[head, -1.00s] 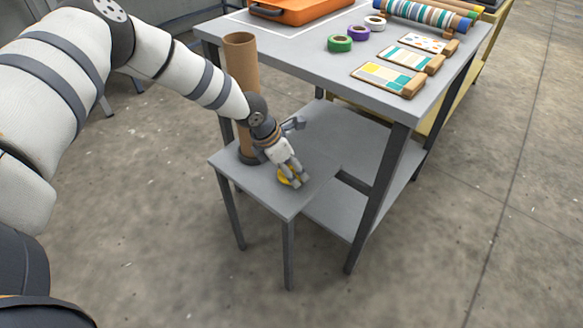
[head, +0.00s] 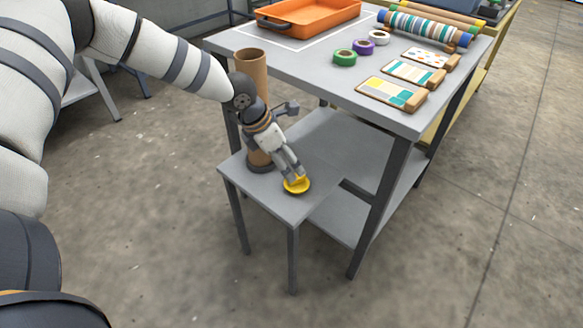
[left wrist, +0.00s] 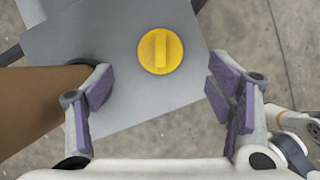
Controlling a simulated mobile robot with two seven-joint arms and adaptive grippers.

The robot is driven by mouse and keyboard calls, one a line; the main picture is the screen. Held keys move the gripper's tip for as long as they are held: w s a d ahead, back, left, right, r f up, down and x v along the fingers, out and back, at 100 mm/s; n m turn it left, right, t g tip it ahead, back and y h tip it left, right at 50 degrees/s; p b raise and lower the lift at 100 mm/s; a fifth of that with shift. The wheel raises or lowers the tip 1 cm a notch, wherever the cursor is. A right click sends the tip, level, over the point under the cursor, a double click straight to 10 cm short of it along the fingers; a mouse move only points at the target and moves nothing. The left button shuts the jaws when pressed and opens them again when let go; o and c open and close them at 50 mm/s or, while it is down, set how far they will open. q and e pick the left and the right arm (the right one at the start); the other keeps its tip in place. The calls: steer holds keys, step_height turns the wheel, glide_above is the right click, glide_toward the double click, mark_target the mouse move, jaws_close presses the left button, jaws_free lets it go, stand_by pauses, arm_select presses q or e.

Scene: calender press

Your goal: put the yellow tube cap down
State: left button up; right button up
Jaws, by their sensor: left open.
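The yellow tube cap (head: 297,186) lies flat on the small grey side table (head: 275,208), near its front corner. It is a round disc with a raised bar across it. In the left wrist view the cap (left wrist: 160,51) shows whole, ahead of and between the spread fingers, with no finger touching it. My left gripper (head: 291,174) is open and empty, just above and behind the cap in the head view. It also shows in the left wrist view (left wrist: 160,95) with its purple pads wide apart. My right gripper is in neither view.
A brown cardboard tube (head: 252,70) stands upright in a dark base on the side table, close beside my left gripper. The larger grey table (head: 310,70) behind holds an orange tray (head: 308,14), tape rolls, sample cards (head: 391,93) and a striped roll (head: 425,27).

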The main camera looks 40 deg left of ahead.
arm_select(q)
steer(key=s+d+f+m+g+y, duration=0.1)
steer(key=s+d+f+m+g, duration=0.1)
steer(key=s+f+m, duration=0.5)
steer(key=s+d+f+m+g+y, duration=0.15)
steer(key=s+m, duration=0.35)
steer(key=s, duration=0.6)
steer(key=s+d+f+m+g+y, duration=0.1)
steer(key=s+d+f+m+g, duration=0.2)
steer(key=s+m, duration=0.45)
steer(key=s+d+m+g, duration=0.1)
steer(key=s+m, duration=0.4)
steer(key=s, duration=0.6)
steer(key=s+d+r+m+g+h, duration=0.1)
steer(key=s+d+m, duration=0.2)
steer(key=s, duration=0.8)
steer(key=m, duration=0.2)
steer(key=shift+s+d+m, duration=0.2)
steer(key=shift+d+m, duration=0.1)
steer(key=shift+m, duration=0.05)
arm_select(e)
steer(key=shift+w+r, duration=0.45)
arm_select(q)
steer(key=shift+w+h+p, duration=0.1)
steer(key=shift+h+p, duration=0.15)
steer(key=shift+p, duration=0.05)
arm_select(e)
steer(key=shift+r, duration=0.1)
